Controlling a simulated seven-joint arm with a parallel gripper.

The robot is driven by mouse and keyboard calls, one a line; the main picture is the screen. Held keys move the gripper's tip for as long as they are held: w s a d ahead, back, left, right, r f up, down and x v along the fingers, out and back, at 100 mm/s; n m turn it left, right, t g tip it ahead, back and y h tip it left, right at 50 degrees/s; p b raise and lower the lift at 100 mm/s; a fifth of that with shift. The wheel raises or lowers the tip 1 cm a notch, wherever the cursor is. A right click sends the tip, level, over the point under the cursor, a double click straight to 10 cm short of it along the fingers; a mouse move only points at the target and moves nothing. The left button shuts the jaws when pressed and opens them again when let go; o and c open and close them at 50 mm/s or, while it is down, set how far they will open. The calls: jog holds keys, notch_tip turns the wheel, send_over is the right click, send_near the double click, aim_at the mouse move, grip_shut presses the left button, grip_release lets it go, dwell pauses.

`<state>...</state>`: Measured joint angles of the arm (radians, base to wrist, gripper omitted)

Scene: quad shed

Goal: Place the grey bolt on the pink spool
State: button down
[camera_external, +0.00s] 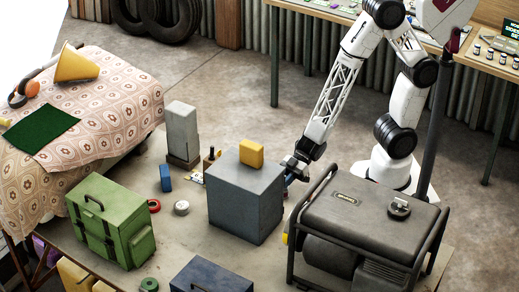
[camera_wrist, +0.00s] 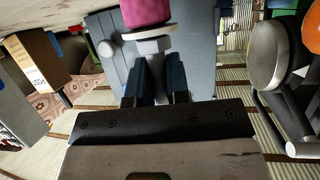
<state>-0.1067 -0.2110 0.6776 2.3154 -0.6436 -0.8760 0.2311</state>
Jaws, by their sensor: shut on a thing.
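My gripper (camera_wrist: 156,70) is shut on a grey bolt (camera_wrist: 153,47), with its dark fingers on either side of the shank. The bolt's wide head points away from the palm, toward the top of the wrist view. The pink spool (camera_wrist: 146,11) is just past the bolt's head, at the top edge and partly cut off. A pale flange (camera_wrist: 144,33) lies between the pink part and the bolt. I cannot tell whether bolt and spool touch. In the external view my gripper (camera_external: 292,172) is low, between the grey box and the generator; bolt and spool cannot be made out there.
A grey box (camera_external: 243,200) with a yellow block (camera_external: 251,153) on top stands left of my gripper. A black-framed generator (camera_external: 362,222) stands close on the right. A green case (camera_external: 110,222), red tape roll (camera_external: 153,206) and blue block (camera_external: 165,178) are farther left.

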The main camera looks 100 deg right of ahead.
jog(key=shift+f, duration=0.15)
jog(key=c, duration=1.1)
grip_release()
jog(key=shift+r, duration=0.2)
jog(key=v, duration=1.2)
jog(key=shift+f, duration=0.1)
jog(key=shift+d, duration=0.1)
